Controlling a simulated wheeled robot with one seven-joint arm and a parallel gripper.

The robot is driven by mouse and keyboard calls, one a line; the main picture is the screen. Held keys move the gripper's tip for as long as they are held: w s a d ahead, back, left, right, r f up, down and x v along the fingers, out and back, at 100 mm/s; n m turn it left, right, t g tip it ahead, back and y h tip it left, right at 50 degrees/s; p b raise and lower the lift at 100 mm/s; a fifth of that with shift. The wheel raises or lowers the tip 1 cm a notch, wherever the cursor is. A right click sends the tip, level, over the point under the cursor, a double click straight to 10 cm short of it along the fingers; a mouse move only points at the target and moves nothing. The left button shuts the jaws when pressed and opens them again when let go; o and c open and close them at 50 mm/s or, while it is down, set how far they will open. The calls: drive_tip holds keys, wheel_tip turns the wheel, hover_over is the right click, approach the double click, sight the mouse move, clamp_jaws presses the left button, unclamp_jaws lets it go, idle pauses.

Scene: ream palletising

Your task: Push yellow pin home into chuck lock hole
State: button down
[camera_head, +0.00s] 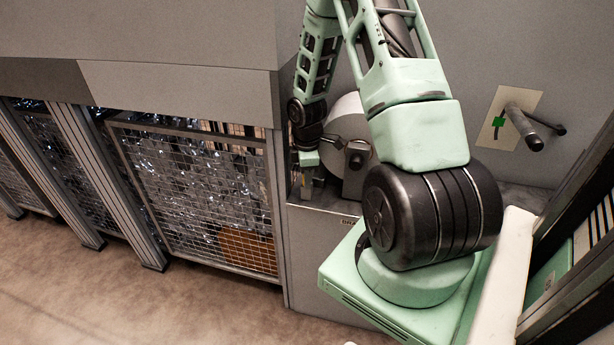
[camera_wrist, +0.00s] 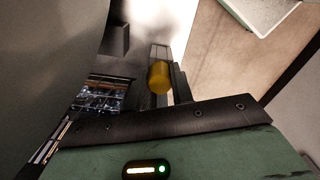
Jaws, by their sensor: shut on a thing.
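The yellow pin (camera_wrist: 159,77) shows its round end in the wrist view, between the two fingers of my gripper (camera_wrist: 163,90). The gripper is shut on it. In the head view my gripper (camera_head: 308,184) points down at the left side of the chuck (camera_head: 348,112), a pale grey round body with a dark block low on its front. The pin cannot be made out in the head view. The lock hole is not visible in either view, so I cannot tell how deep the pin sits.
My arm's large dark joint covers much of the head view. Mesh guard panels (camera_head: 195,195) stand at the left, with shiny pieces behind them. A wall plate (camera_head: 511,118) with a dark handle is at the right. The brown floor (camera_head: 130,300) at lower left is clear.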

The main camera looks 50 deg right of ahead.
drive_tip(key=shift+r, duration=0.15)
drive_tip(key=shift+r+p, duration=2.65)
drive_tip(key=shift+r, duration=0.05)
wheel_tip(320, 180, up, 4)
drive_tip(key=p, duration=0.4)
drive_tip(key=shift+s+f, duration=0.1)
